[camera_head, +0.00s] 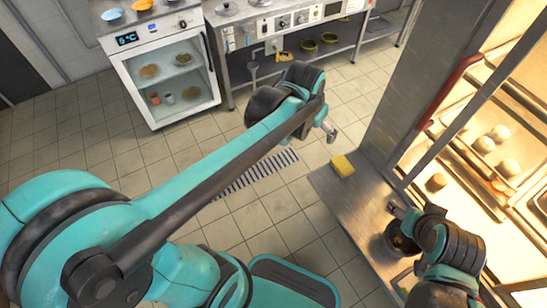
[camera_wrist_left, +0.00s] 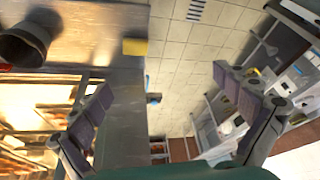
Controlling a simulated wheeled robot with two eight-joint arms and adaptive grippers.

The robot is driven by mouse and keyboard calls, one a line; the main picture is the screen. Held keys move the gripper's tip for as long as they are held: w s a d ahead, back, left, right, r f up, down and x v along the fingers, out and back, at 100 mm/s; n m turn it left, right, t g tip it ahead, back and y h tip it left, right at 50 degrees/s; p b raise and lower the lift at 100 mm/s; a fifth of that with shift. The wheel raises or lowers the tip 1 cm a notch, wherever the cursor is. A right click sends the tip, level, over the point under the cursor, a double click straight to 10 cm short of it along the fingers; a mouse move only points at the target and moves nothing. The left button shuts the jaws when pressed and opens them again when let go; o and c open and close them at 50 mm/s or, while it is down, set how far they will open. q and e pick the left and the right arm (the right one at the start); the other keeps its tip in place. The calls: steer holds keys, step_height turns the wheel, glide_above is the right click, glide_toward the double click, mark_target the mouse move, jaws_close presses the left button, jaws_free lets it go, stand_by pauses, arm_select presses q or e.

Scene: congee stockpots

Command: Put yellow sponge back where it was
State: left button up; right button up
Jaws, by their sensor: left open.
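The yellow sponge (camera_head: 343,165) lies near the far-left corner of a steel counter (camera_head: 345,196), by its edge. It also shows in the left wrist view (camera_wrist_left: 135,46), beyond the fingers and apart from them. My left gripper (camera_head: 331,133) is above and just beyond the sponge in the head view. In the left wrist view its two fingers (camera_wrist_left: 165,92) are spread wide with nothing between them. My right gripper (camera_head: 394,209) is low over the counter at the right, and its fingers are mostly hidden.
A dark round pot (camera_head: 399,240) stands on the counter beside my right gripper. A lit cabinet with a red handle (camera_head: 457,82) and round items inside rises at the right. Tiled floor between is clear.

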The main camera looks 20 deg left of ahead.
arm_select(q)
steer(key=s+a+n+t, duration=0.2)
steer(key=s+a, duration=0.3)
steer(key=s, duration=0.8)
steer(key=shift+s+f+n+t+y, duration=0.3)
steer(key=shift+f+n+t, duration=0.1)
steer(key=shift+f+t, duration=0.1)
steer(key=shift+a, duration=0.1)
